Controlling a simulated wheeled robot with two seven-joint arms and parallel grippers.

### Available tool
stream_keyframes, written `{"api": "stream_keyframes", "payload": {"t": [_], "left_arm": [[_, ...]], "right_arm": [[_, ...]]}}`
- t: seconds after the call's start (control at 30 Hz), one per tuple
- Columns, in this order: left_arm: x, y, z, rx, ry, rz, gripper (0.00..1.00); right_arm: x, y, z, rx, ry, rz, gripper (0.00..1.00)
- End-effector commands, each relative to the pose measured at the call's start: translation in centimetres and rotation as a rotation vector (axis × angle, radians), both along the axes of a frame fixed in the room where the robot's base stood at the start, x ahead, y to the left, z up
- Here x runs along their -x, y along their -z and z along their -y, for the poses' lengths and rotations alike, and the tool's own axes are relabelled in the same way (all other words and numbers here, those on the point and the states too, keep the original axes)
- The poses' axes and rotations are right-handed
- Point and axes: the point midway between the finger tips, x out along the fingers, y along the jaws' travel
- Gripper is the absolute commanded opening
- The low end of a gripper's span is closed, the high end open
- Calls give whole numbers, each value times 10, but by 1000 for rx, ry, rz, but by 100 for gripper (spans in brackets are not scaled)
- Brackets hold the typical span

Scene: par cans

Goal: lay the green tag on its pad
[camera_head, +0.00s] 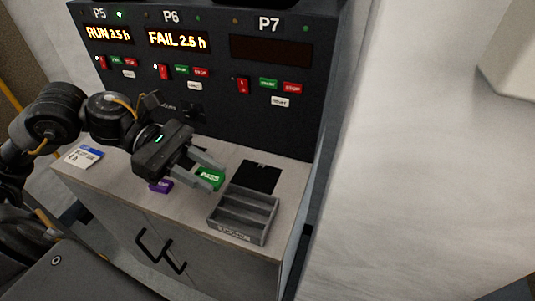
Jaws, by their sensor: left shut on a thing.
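The green tag (209,178), with white lettering that seems to read PASS, is between the fingertips of my left gripper (207,172). The gripper is shut on it, over the counter just left of the grey tray. I cannot tell how high the tag is above the counter. A black square pad (259,177) lies flat and bare on the counter, right of the tag and behind the tray. Whether it is the tag's pad I cannot tell. My right gripper is not in view.
The grey slotted tray (273,223) stands at the counter's front right. A purple tag (161,186) lies below my left gripper. A white-and-blue card (84,156) lies at the left. The black panel (243,88) with P5, P6 and P7 displays rises behind the counter (190,207).

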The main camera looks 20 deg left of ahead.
Motion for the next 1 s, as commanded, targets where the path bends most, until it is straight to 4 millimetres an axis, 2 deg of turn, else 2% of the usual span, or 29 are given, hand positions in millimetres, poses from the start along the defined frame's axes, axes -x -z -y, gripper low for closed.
{"api": "stream_keyframes", "payload": {"t": [0.2,0.37,0.43,0.7,0.8,1.0], "left_arm": [[4,-3,-2,-3,14,-3,9],[-10,-1,0,4,11,0,9],[-21,3,4,2,16,0,9],[-92,38,16,3,15,-5,9],[-106,61,18,2,15,-7,9],[-126,86,21,0,15,-2,9]], "right_arm": [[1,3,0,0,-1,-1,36],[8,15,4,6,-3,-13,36],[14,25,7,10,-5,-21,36],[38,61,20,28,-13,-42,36],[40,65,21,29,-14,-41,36],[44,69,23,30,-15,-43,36]]}}
